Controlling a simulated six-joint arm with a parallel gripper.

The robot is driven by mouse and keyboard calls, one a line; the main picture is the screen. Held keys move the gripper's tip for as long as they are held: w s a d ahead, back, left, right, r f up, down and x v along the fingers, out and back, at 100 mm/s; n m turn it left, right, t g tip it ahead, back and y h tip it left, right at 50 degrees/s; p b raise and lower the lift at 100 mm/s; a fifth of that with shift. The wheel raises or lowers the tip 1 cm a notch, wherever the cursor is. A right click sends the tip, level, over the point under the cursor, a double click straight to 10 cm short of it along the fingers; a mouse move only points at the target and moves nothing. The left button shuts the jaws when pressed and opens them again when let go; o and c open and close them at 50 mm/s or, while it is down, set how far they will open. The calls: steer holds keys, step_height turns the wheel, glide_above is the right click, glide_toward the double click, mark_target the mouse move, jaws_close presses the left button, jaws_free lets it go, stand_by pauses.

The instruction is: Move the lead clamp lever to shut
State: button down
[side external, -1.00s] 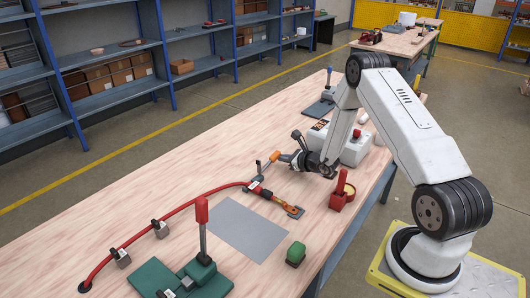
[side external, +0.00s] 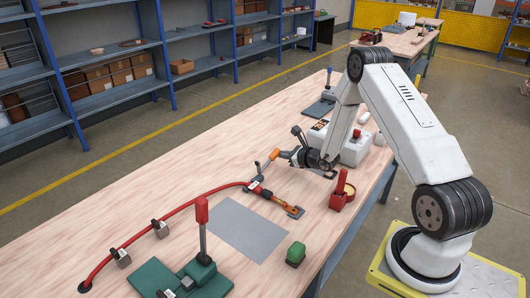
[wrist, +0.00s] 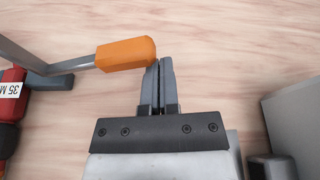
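The lead clamp (side external: 260,190) sits on the table at the end of a red lead (side external: 165,213). Its lever (side external: 274,154) stands up from the clamp and carries an orange grip, which also shows in the wrist view (wrist: 126,54). My gripper (side external: 286,155) is beside the grip, on its right in the side view. In the wrist view my two grey fingers (wrist: 160,68) are together with only a thin gap and nothing between them. The fingertips are right at the end of the orange grip; I cannot tell whether they touch it.
A red stand (side external: 342,193) and a green block (side external: 296,253) are at the table's near edge. A grey plate (side external: 245,228) lies before the clamp. A green base with a red-handled lever (side external: 202,212) is front left.

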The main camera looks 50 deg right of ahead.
steer(key=shift+a+r, duration=0.15)
steer(key=shift+r, duration=0.65)
steer(key=a+r+n, duration=0.1)
steer(key=a+r, duration=0.7)
steer(key=a, duration=0.1)
steer(key=shift+a+h, duration=0.3)
steer(key=shift+h, duration=0.1)
steer(key=shift+s, duration=0.1)
steer(key=s+a, duration=0.3)
steer(key=s, duration=0.6)
steer(key=shift+a, duration=0.15)
